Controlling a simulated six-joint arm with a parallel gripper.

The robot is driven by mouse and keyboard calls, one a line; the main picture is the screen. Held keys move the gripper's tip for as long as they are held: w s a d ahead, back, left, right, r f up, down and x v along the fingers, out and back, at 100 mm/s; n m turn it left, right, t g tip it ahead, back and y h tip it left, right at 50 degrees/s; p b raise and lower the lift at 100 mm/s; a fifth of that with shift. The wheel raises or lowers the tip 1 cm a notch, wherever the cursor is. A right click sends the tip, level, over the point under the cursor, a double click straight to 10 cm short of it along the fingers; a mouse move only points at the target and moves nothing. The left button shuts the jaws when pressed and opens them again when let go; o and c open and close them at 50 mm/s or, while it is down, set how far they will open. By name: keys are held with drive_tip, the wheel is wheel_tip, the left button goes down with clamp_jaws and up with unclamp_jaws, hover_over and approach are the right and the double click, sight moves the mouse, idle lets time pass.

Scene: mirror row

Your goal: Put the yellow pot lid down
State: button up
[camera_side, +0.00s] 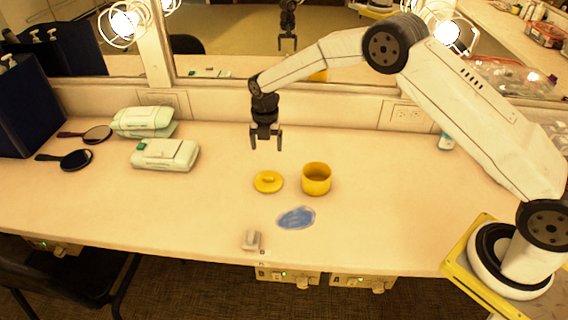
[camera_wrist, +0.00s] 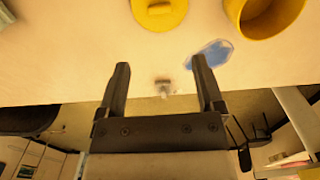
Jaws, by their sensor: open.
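The yellow pot lid (camera_side: 268,182) lies flat on the counter, its handle up, just left of the yellow pot (camera_side: 316,179). The pot stands upright with its top uncovered. My gripper (camera_side: 266,148) is open and empty, hanging in the air above and behind the lid, clear of it. In the wrist view the lid (camera_wrist: 159,12) is cut by the top edge, beyond the two spread fingertips (camera_wrist: 158,68), with nothing between them. The pot (camera_wrist: 262,14) is partly cut off at the top right.
A blue flat patch (camera_side: 296,217) lies in front of the pot, and a small grey object (camera_side: 251,240) sits at the front edge. Pale green-lidded packs (camera_side: 165,154) and two dark hand mirrors (camera_side: 76,159) are at left. Wall mirrors line the back.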

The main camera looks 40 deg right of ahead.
drive_tip(key=s+d+r+m+t, duration=0.1)
drive_tip(key=s+d+r+m, duration=0.1)
drive_tip(key=s+r+m, duration=0.35)
drive_tip(key=s+d+r+m, duration=0.2)
drive_tip(key=s+r+m, duration=0.1)
drive_tip(key=s+m, duration=0.55)
drive_tip(key=s+d+r+m+t, duration=0.1)
drive_tip(key=s+d+m, duration=0.1)
drive_tip(key=s+m, duration=1.1)
drive_tip(key=s, duration=0.3)
drive_tip(key=shift+t, duration=0.3)
